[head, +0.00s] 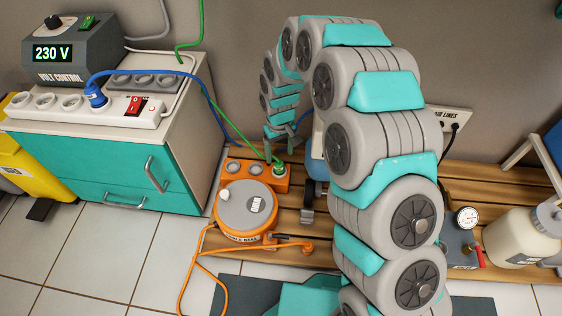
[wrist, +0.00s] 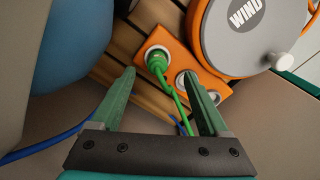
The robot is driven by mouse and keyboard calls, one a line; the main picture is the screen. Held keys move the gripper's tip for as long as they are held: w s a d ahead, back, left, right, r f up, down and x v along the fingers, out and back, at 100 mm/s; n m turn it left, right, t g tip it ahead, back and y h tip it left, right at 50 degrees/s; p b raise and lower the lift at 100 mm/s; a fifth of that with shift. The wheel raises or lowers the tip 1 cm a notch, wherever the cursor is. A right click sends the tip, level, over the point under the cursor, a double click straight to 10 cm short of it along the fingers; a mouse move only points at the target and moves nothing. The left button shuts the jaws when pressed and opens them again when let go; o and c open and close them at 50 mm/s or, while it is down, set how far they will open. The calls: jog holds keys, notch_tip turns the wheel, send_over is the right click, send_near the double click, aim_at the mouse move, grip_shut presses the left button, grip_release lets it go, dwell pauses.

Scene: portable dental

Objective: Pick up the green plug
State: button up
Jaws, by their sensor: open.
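The green plug (head: 278,169) sits in the right-end socket of the orange socket block (head: 255,183), with its green cord rising up and to the left. In the wrist view the plug (wrist: 157,63) is seated in a round socket of the orange block (wrist: 166,38), beyond my fingertips. My gripper (wrist: 165,78) is open, with its two green fingers apart and nothing between them except the plug's cord in the line of view. In the head view my gripper (head: 280,138) hangs just above the plug.
The orange reel (head: 248,205) stands next to the block. A blue plug (head: 95,94) is in the white power strip (head: 60,118) on the teal-fronted cabinet (head: 100,170). A blue cord (head: 205,90) runs behind the block. A blue rounded body (wrist: 75,45) is close on the wrist view's left.

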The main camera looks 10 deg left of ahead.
aim_at(279, 162)
jog(key=shift+w+a+f, duration=0.2)
jog(key=shift+w+f, duration=0.05)
jog(key=shift+f, duration=0.2)
jog(key=shift+w+a+f, duration=0.15)
jog(key=shift+w+f, duration=0.1)
jog(key=shift+f, duration=0.2)
jog(key=shift+w+d+f+b, duration=0.1)
jog(key=shift+f+b, duration=0.2)
jog(key=shift+f, duration=1.45)
jog(key=shift+d+f+b, duration=0.1)
jog(key=shift+f+b, duration=0.2)
jog(key=shift+f, duration=1.4)
grip_shut()
